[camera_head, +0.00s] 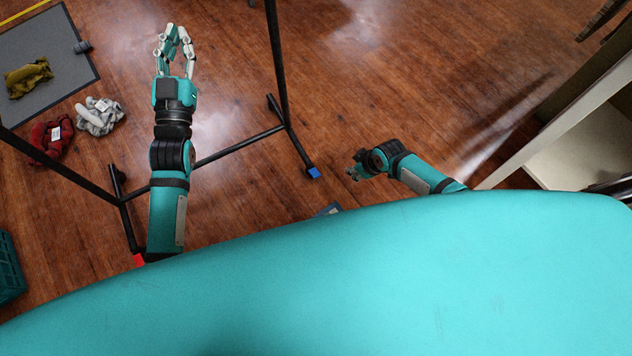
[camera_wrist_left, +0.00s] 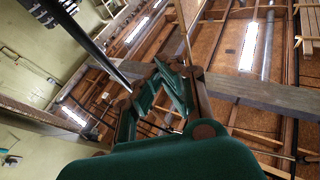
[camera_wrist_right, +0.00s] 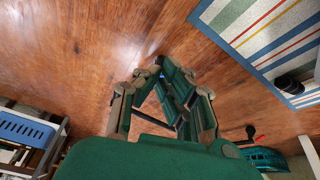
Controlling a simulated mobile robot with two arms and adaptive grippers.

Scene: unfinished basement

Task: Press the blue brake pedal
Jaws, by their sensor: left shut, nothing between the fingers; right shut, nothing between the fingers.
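The small blue brake pedal (camera_head: 313,172) sits low at the foot of a black wheeled stand (camera_head: 246,146), just above the wood floor. A red pedal (camera_head: 139,260) sits at another foot of the stand, partly behind my left arm. My left gripper (camera_head: 172,42) is shut and empty, well above and left of the blue pedal in the head view; the left wrist view looks up at the ceiling. My right gripper (camera_head: 355,170) is shut and empty, a short way right of the blue pedal and apart from it. The right wrist view shows its fingers (camera_wrist_right: 165,80) over the floor.
A grey mat (camera_head: 48,62) holds an olive cloth (camera_head: 27,78). Grey (camera_head: 98,116) and red (camera_head: 52,137) cloths lie beside it. A teal crate (camera_head: 9,268) stands at the left edge. A pale shelf (camera_head: 585,140) is at right. A striped mat (camera_wrist_right: 240,30) shows in the right wrist view.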

